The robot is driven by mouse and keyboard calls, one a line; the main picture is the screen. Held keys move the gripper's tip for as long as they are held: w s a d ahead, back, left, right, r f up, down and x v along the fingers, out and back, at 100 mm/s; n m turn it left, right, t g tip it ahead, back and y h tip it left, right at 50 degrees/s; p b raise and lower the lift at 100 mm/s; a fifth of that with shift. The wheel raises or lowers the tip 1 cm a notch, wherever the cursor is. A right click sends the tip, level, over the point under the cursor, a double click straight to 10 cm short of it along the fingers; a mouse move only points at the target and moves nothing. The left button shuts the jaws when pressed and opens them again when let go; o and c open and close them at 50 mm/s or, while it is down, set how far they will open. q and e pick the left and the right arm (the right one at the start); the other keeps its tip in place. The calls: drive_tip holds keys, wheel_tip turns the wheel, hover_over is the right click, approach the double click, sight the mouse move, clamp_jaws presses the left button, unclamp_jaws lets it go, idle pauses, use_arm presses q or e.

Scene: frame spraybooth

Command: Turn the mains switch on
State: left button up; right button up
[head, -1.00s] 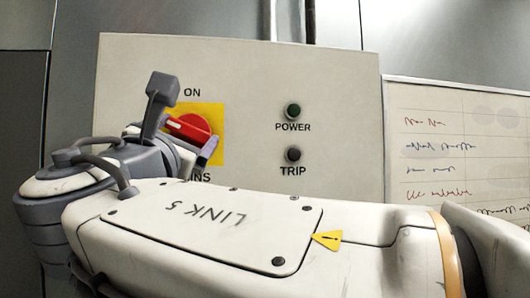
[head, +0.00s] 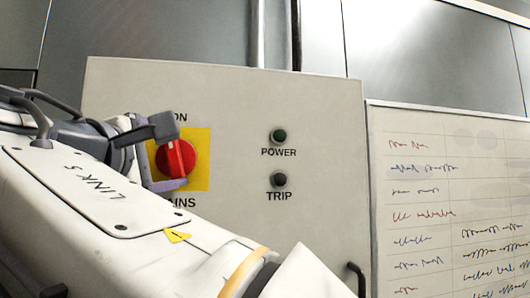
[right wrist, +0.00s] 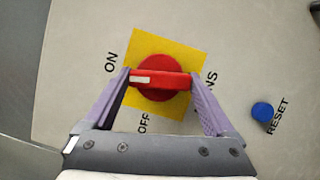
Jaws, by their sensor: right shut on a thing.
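The mains switch (head: 180,158) is a red rotary knob with a bar handle on a yellow plate, at the left of the grey panel. Its bar stands close to upright in the head view, towards ON. In the right wrist view the knob (right wrist: 160,79) has its white mark on the side towards the ON label. My right gripper (head: 167,157) is shut on the bar, one finger at each end; both fingers show in the right wrist view (right wrist: 161,76). My arm and fingers hide part of the plate and lettering. My left gripper is not in view.
The panel (head: 225,100) carries a dark green POWER lamp (head: 279,136) and a dark TRIP lamp (head: 279,180). A blue RESET button (right wrist: 262,111) sits beside the switch in the right wrist view. A whiteboard with writing (head: 450,175) hangs at right.

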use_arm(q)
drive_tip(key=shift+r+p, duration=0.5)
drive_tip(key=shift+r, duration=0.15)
use_arm(e)
drive_tip(key=shift+m+g, duration=0.4)
drive_tip(key=shift+m, duration=0.7)
drive_tip(key=o, duration=1.1)
drive_tip(key=shift+c, duration=0.2)
drive_tip(key=shift+s, duration=0.1)
